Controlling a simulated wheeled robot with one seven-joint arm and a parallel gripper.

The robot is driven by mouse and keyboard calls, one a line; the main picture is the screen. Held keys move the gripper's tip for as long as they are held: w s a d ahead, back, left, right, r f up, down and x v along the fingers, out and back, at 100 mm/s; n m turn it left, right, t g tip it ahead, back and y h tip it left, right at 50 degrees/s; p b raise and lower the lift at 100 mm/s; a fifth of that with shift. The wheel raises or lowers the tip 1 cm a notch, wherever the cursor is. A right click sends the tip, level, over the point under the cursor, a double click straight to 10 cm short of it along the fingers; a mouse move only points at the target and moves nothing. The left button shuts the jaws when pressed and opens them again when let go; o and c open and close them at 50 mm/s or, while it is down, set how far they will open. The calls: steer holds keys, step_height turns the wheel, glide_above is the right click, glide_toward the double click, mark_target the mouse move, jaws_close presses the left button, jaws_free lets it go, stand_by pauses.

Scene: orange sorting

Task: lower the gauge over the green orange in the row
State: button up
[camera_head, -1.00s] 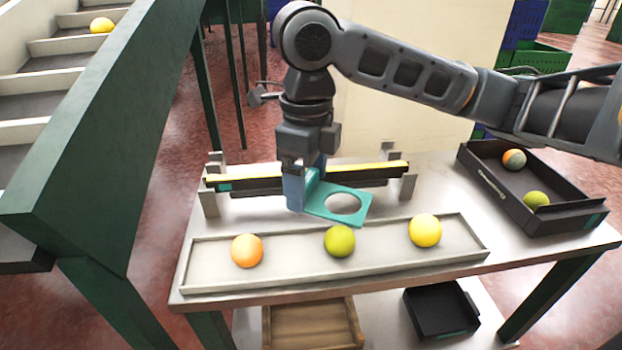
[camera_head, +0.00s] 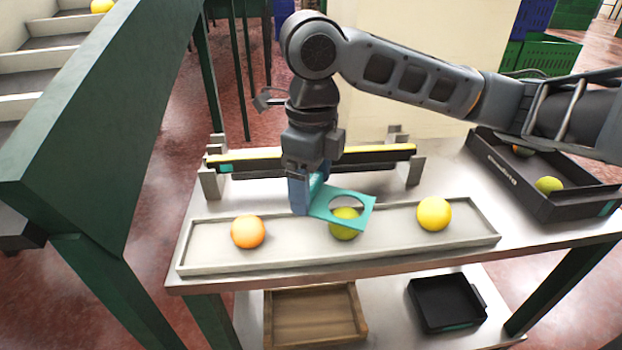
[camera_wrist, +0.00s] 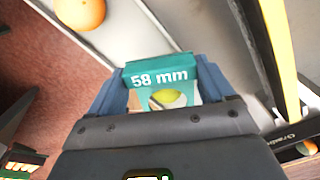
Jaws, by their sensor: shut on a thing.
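My gripper (camera_head: 310,192) is shut on the teal gauge (camera_head: 362,220), a flat plate with a round hole. The plate is tilted a little in the head view. In the wrist view the gauge (camera_wrist: 160,76) reads "58 mm" between my fingers. The green orange (camera_head: 343,231) is the middle one of three in the pale tray (camera_head: 214,265). The gauge is over it and hides part of it; whether they touch I cannot tell. Through the hole the green orange (camera_wrist: 165,97) shows in the wrist view. An orange fruit (camera_head: 248,232) lies left of it and a yellow one (camera_head: 434,213) right.
A black bar with a yellow top (camera_head: 300,157) stands on supports behind the tray. A black crate (camera_head: 555,205) with fruit is at the right. A wooden tray (camera_head: 312,318) and a small black bin (camera_head: 446,303) are on the lower shelf. A green sloped chute (camera_head: 100,110) stands at the left.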

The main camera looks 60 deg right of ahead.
steer(key=shift+f+b, duration=2.2)
steer(key=shift+f, duration=0.2)
stand_by(0.8)
steer(key=shift+r, duration=0.15)
stand_by(0.7)
steer(key=shift+r+p, duration=2.9)
steer(key=shift+r, duration=1.1)
